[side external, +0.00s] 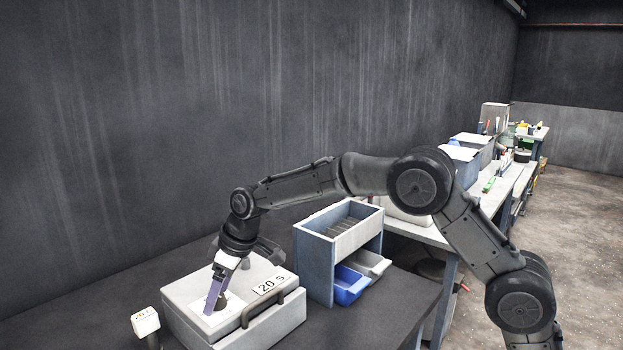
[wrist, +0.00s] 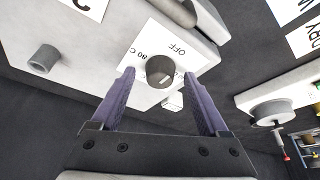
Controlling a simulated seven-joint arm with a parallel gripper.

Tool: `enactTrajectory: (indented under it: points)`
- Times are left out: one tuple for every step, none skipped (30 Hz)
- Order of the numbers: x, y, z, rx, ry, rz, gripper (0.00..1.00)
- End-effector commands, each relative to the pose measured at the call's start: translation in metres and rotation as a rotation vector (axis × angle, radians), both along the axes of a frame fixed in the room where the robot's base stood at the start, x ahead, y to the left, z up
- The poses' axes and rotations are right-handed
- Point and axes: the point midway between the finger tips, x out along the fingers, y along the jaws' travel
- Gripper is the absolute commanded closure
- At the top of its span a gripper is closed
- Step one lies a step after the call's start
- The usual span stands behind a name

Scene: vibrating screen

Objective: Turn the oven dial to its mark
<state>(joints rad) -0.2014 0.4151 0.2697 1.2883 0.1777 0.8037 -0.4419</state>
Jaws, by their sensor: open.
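The oven is a pale grey box (side external: 183,298) on the dark bench in the side external view. In the wrist view its dial (wrist: 161,71) is a short dark grey round knob on a white plate (wrist: 143,97). The plate is printed "OFF" and "80 C", with more text cut off by the knob. My gripper (wrist: 159,74) is open, its two purple fingers on either side of the dial with visible gaps. I cannot tell how deep the fingertips sit beside it. In the side external view, my gripper (side external: 212,300) points down at the plate and partly hides the dial.
A dark handle (side external: 270,307) and a "20 S" label (side external: 270,285) are on the oven. A small white block marked "20 C" (side external: 146,321) stands at its left. A blue-grey rack (side external: 318,255) with a blue bin (side external: 350,287) stands to the right.

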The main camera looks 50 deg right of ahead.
Motion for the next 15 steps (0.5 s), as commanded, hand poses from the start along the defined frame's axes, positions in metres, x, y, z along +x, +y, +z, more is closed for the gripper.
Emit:
enactTrajectory:
  points:
    - [-0.0005, 0.0010, 0.0005, 0.000, 0.000, -0.034, 0.22]
    - [-0.0005, 0.0010, 0.0005, -0.001, 0.000, -0.056, 0.22]
    - [-0.0005, 0.0011, 0.0004, 0.000, -0.001, -0.086, 0.22]
    - [-0.0004, 0.0011, 0.0003, -0.001, -0.001, -0.107, 0.22]
    - [-0.0006, 0.0015, 0.0002, 0.000, 0.000, -0.128, 0.22]
    - [-0.0008, 0.0018, 0.0002, -0.001, -0.001, -0.156, 0.22]
    - [-0.0009, 0.0021, 0.0002, 0.000, 0.000, -0.178, 0.22]
    - [-0.0008, 0.0019, 0.0001, -0.001, 0.000, -0.199, 0.22]
    - [-0.0008, 0.0021, 0.0002, 0.000, 0.001, -0.227, 0.22]
    - [-0.0008, 0.0020, 0.0002, -0.001, 0.000, -0.248, 0.22]
    - [-0.0008, 0.0022, 0.0001, 0.000, 0.000, -0.269, 0.22]
    - [-0.0009, 0.0024, 0.0001, -0.001, 0.000, -0.297, 0.22]
    - [-0.0010, 0.0028, 0.0001, 0.000, 0.000, -0.318, 0.22]
    - [-0.0010, 0.0029, 0.0002, 0.000, -0.001, -0.338, 0.22]
    - [-0.0010, 0.0031, 0.0002, 0.000, -0.001, -0.367, 0.22]
